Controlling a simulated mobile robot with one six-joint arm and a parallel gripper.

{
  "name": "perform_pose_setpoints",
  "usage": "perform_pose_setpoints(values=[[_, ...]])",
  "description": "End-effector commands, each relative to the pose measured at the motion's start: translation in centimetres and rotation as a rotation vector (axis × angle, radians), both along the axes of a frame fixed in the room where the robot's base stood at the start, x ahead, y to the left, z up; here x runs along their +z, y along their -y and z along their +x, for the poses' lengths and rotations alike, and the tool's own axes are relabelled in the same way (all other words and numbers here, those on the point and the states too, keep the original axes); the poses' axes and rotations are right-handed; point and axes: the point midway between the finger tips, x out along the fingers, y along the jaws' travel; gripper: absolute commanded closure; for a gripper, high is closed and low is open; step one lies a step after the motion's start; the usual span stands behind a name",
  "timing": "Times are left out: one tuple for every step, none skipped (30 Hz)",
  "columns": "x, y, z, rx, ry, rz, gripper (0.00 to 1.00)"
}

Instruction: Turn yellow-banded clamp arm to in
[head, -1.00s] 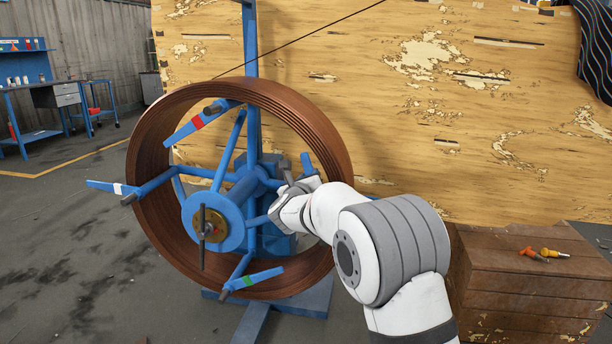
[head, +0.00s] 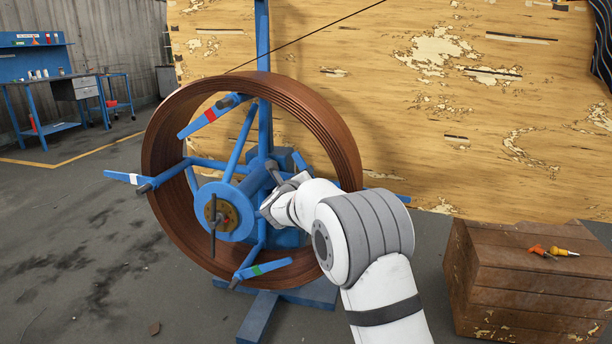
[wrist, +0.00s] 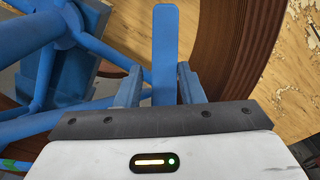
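A blue reel with a hub (head: 225,210) stands inside a copper-brown pipe coil (head: 335,140). Clamp arms with a red band (head: 209,115), a white band (head: 133,179) and a green band (head: 257,270) show at its top, left and bottom. No yellow band is visible. My gripper (head: 279,183) is at the right side of the reel, inside the coil. In the wrist view, a plain blue clamp arm (wrist: 165,50) stands upright between my gripper's (wrist: 158,88) parted fingers. A gap shows at its left. Its lower end is hidden behind the gripper body.
A wooden crate (head: 530,295) with an orange-handled and a yellow-handled tool (head: 563,253) on top stands at the right. A large wooden panel (head: 400,120) is behind the reel. A workbench (head: 45,95) is far left. The floor at left is mostly clear.

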Motion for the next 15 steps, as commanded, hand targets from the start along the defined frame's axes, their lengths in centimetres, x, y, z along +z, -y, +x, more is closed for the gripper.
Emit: perform_pose_setpoints(values=[[-0.22, -0.22, -0.04, 0.005, -0.004, -0.001, 0.66], [-0.21, -0.18, -0.03, 0.003, -0.004, 0.0, 0.63], [-0.18, -0.1, -0.01, 0.003, -0.003, 0.001, 0.6], [-0.17, -0.05, 0.0, 0.002, -0.003, 0.0, 0.57], [-0.14, 0.01, 0.01, 0.0, -0.003, 0.001, 0.55], [-0.12, 0.08, 0.03, -0.001, -0.001, 0.001, 0.52], [-0.1, 0.13, 0.04, -0.002, -0.001, 0.001, 0.52], [-0.07, 0.17, 0.05, -0.002, -0.001, 0.002, 0.52], [-0.05, 0.22, 0.06, -0.003, 0.0, 0.002, 0.52], [-0.02, 0.26, 0.06, -0.004, 0.0, 0.003, 0.52], [-0.01, 0.28, 0.07, -0.004, 0.0, 0.003, 0.52], [0.01, 0.31, 0.07, -0.005, 0.0, 0.003, 0.52], [0.03, 0.3, 0.03, -0.005, 0.0, 0.003, 0.52], [0.05, 0.28, -0.07, -0.005, 0.0, 0.003, 0.52], [0.06, 0.23, -0.3, -0.005, 0.0, 0.003, 0.52]])
